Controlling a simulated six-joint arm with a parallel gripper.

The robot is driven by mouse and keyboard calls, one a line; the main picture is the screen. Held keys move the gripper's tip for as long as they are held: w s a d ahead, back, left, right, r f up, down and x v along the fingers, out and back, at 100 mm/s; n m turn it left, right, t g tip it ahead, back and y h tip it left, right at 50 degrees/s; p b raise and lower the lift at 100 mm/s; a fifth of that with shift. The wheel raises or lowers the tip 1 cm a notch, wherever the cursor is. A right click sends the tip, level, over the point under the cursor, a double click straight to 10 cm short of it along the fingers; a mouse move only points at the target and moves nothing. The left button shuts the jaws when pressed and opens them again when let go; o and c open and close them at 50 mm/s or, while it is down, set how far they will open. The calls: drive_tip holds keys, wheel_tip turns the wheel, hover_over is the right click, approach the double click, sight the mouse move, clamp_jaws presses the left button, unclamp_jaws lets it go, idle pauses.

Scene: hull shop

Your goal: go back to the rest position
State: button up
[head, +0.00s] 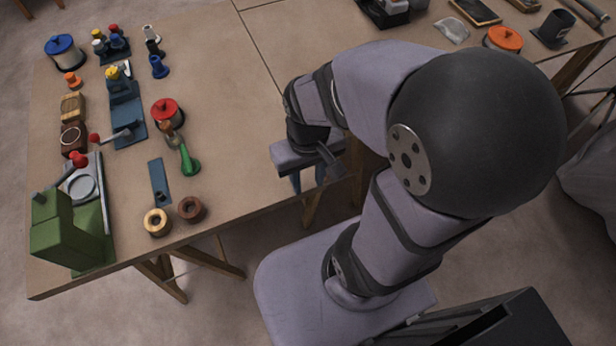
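My gripper (308,179) hangs at the right-hand side of the left tabletop, by its front edge, pointing down. Its two fingers show apart with a gap between them, and I see nothing held there. My arm is folded, with its large dark elbow over the right part of the view. The gripper is well to the right of the objects on the table and touches none of them that I can see.
The wooden table (235,100) carries a green press (70,232), a red-lidded pot (166,111), a green-based tool (189,162), two rings (157,222) and a blue-lidded pot (64,50) at left. An orange-lidded pot (503,39) stands back right. The table's middle is clear.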

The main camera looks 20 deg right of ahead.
idle(0.3)
wheel_tip(320, 180, up, 11)
drive_tip(key=p, duration=1)
drive_tip(key=shift+f+p, duration=0.2)
drive_tip(key=shift+p, duration=0.1)
